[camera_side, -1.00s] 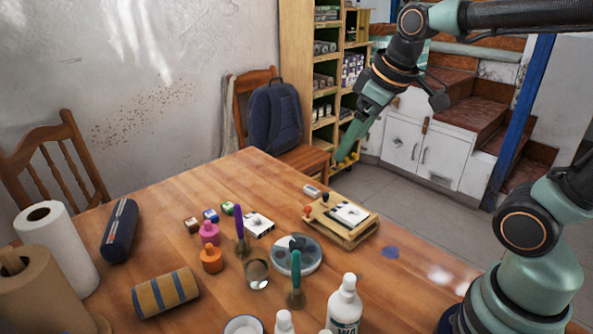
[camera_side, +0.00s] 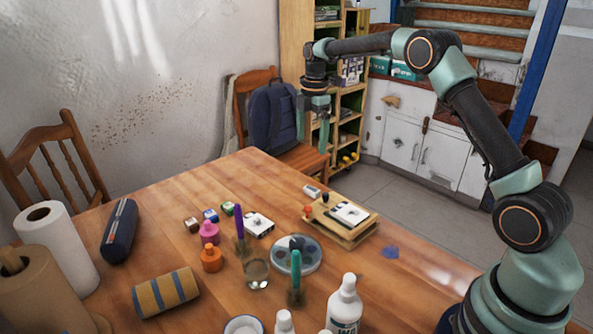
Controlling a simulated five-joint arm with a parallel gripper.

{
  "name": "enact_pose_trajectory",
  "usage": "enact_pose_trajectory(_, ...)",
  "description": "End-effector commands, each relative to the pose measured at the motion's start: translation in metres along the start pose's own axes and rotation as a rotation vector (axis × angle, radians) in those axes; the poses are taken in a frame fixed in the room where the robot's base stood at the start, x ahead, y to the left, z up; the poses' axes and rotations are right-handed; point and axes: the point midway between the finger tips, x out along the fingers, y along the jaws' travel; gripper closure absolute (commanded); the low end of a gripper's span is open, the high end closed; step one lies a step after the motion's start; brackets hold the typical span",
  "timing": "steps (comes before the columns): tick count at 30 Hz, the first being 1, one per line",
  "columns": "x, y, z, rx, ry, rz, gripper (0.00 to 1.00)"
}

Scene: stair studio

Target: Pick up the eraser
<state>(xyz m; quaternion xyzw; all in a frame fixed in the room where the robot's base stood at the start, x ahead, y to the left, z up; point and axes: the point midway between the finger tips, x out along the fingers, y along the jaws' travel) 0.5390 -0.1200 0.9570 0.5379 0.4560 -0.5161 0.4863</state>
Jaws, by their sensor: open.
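A small white block with a dark sleeve, which looks like the eraser (camera_side: 312,191), lies on the wooden table near its far right edge, just behind the wooden tray. My gripper (camera_side: 312,144) is above it in the picture, pointing down, with its two green fingers apart and nothing between them. A clear gap shows between the fingertips and the block. The exact height and depth of my gripper over the table are hard to tell.
A wooden tray (camera_side: 359,229) with small knobs stands close in front of the block. A round palette (camera_side: 313,262), brushes, a glass (camera_side: 257,272) and small bottles crowd the middle of the table (camera_side: 170,210). A chair with a backpack (camera_side: 273,117) stands behind.

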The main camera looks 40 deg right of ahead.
Motion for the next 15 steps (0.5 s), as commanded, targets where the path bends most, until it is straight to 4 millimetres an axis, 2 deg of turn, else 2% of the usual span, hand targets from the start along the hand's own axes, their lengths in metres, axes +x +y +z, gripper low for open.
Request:
enact_pose_trajectory(1,0.014,0.004,0.005,-0.043,0.002,-0.017,0.03)
enact_pose_trajectory(3,0.026,0.007,0.01,-0.098,0.005,-0.032,0.03)
enact_pose_trajectory(11,0.051,0.011,0.017,-0.183,0.011,-0.054,0.03)
enact_pose_trajectory(15,0.073,0.009,0.016,-0.184,0.012,-0.057,0.03)
